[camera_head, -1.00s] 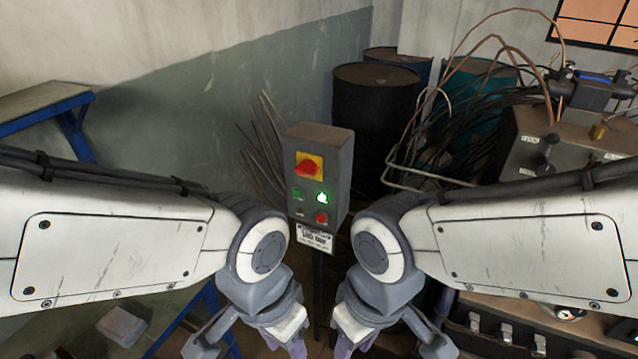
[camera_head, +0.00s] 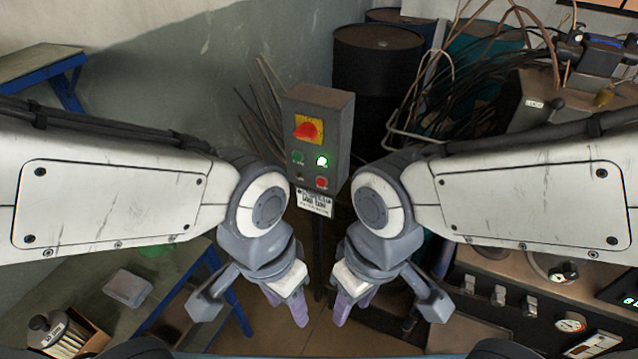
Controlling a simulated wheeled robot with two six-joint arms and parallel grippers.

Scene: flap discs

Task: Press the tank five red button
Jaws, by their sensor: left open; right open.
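A grey control box (camera_head: 318,135) stands on a post in the middle of the view. The label plate (camera_head: 314,201) below is too small to read surely. My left gripper (camera_head: 286,305) is open and empty, below and left of the box. My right gripper (camera_head: 350,305) is open and empty, below and right of it. Neither touches the box.
Dark drums (camera_head: 376,75) and tangled cables stand behind the box. A machine with gauges (camera_head: 570,325) is at the right. Another table (camera_head: 40,62) is at upper left.

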